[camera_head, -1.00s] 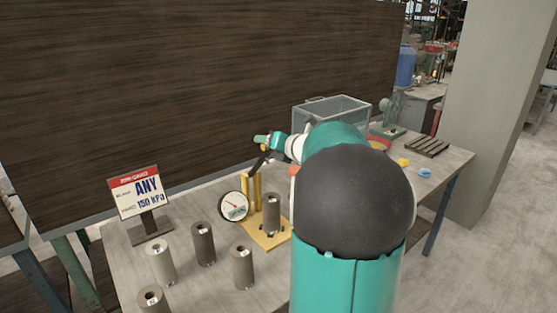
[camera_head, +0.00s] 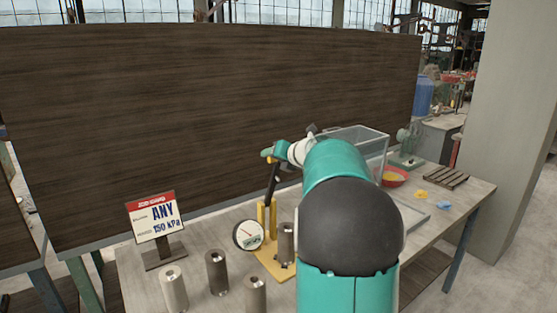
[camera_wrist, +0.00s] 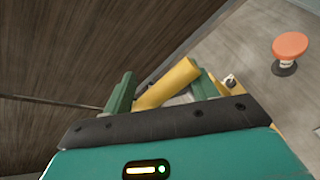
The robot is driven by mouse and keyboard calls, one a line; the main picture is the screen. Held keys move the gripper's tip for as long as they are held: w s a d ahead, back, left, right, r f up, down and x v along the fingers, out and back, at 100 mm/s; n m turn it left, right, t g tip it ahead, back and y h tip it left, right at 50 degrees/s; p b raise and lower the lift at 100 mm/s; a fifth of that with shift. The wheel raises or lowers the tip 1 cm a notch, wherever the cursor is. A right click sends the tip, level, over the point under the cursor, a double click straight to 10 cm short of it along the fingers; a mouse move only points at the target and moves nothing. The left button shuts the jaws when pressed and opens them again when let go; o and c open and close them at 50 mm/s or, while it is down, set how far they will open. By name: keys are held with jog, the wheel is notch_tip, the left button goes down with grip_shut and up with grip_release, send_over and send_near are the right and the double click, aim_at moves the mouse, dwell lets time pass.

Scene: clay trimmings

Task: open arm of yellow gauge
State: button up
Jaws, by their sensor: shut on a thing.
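The yellow gauge stands on the bench, with a yellow base (camera_head: 268,262), yellow posts (camera_head: 262,216) and a white round dial (camera_head: 249,236). Its dark arm (camera_head: 271,184) rises steeply from the posts, leaning slightly right. My gripper (camera_head: 269,154) is at the arm's top end, above the posts. In the wrist view, the green fingers of my gripper (camera_wrist: 164,92) are on both sides of the arm's yellow handle (camera_wrist: 168,84) and shut on it. A grey cylinder (camera_head: 287,241) stands upright on the gauge's base. My arm hides part of the bench behind the gauge.
Several grey cylinders, one pale (camera_head: 173,288) and one darker (camera_head: 216,270), stand in front of the gauge. A sign (camera_head: 154,217) reads "ANY 150 kPa". A clear bin (camera_head: 362,140), a red bowl (camera_head: 394,177) and a slatted rack (camera_head: 445,178) are at the right. A dark panel (camera_head: 200,120) stands behind.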

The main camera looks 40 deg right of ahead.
jog(key=shift+w+a+f, duration=0.1)
jog(key=o, duration=1.2)
jog(key=v, duration=1.4)
